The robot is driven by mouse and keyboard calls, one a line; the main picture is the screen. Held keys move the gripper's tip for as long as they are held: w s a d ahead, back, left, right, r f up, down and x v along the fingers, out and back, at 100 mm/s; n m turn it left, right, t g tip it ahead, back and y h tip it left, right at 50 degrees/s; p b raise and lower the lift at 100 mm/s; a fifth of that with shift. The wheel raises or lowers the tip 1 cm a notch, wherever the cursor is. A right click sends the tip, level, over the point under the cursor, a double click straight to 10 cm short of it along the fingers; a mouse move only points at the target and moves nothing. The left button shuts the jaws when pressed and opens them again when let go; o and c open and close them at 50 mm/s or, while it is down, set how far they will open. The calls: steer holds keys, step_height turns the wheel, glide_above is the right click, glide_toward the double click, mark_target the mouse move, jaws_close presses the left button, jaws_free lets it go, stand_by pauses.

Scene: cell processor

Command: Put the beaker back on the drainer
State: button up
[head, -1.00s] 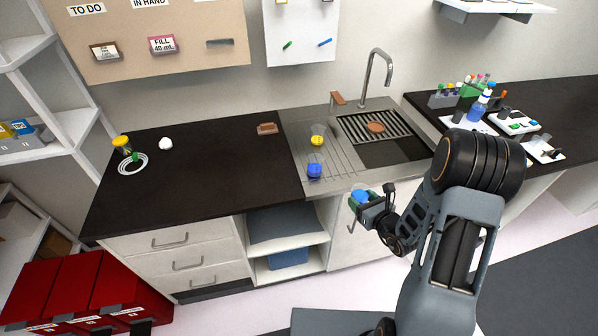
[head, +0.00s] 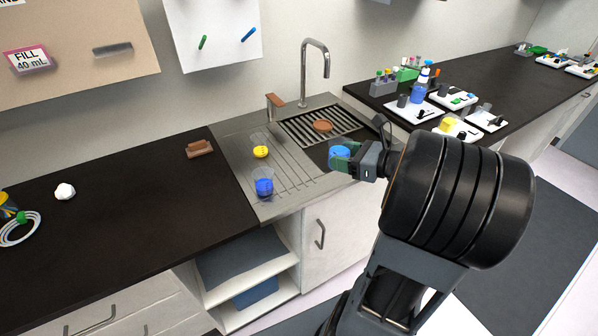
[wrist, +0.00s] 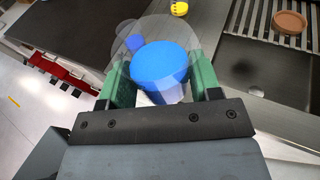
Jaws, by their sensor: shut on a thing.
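My gripper (head: 348,158) is shut on a clear beaker with blue contents (head: 339,153). The beaker appears roughly upright between the green fingers; it fills the middle of the wrist view (wrist: 160,68). In the head view they overlap the sink's dark basin, to the right of the drainer; their height above it is hard to tell. The drainer (head: 288,181) is the grooved steel area left of the basin. A clear vessel with blue contents (head: 264,187) stands at its front, and one with yellow contents (head: 261,152) stands farther back.
The tall tap (head: 304,75) rises behind the sink. A slatted grille (head: 297,128) with a brown disc (head: 323,126) covers its back part. A brown block (head: 199,148) lies on the dark counter to the left. White trays with lab items (head: 415,112) stand on the right counter.

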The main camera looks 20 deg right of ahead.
steer(key=w+a+f, duration=0.3)
steer(key=w+f, duration=0.1)
steer(key=w, duration=0.4)
glide_above(305, 177)
steer(key=f, duration=0.2)
steer(key=s+f, duration=0.1)
steer(key=f, duration=0.1)
steer(key=shift+d+f, duration=0.15)
steer(key=shift+d, duration=0.05)
steer(key=shift+w+a+f, duration=0.15)
steer(key=shift+w+f, duration=0.3)
steer(key=shift+f, duration=1.65)
steer(key=shift+f, duration=0.15)
steer(key=shift+f, duration=0.15)
steer(key=o, duration=1.4)
